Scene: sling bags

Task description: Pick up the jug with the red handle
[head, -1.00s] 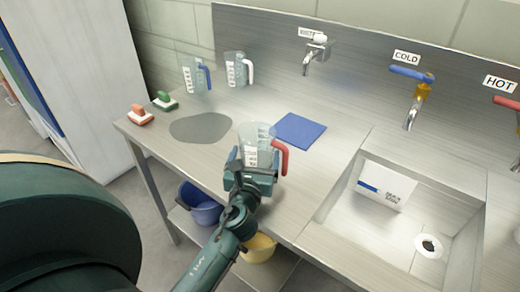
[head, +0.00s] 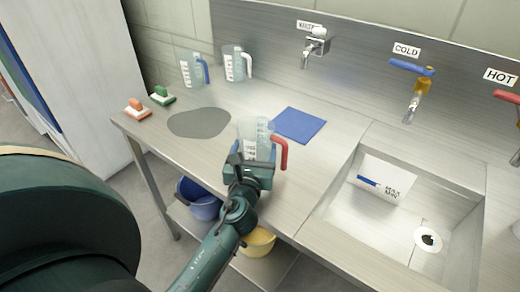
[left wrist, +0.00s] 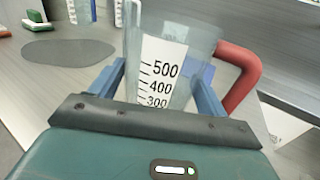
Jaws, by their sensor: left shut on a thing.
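The clear jug with the red handle (head: 281,152) is at the front of the steel counter, with its handle to the right. My left gripper (head: 257,160) is shut on it from the front. In the left wrist view the jug (left wrist: 166,62) stands upright between the two blue fingers (left wrist: 160,92), one on each side, and its white scale faces the camera. The jug's base is hidden behind my gripper, so I cannot tell whether it touches the counter. My right gripper is not in view.
A blue-handled jug (head: 192,71) and a white-handled jug (head: 236,64) stand at the back left. A blue mat (head: 299,125) lies just behind the held jug, a grey patch (head: 199,122) to its left. The sink (head: 430,205) is at right. Brushes (head: 137,109) lie at the left edge.

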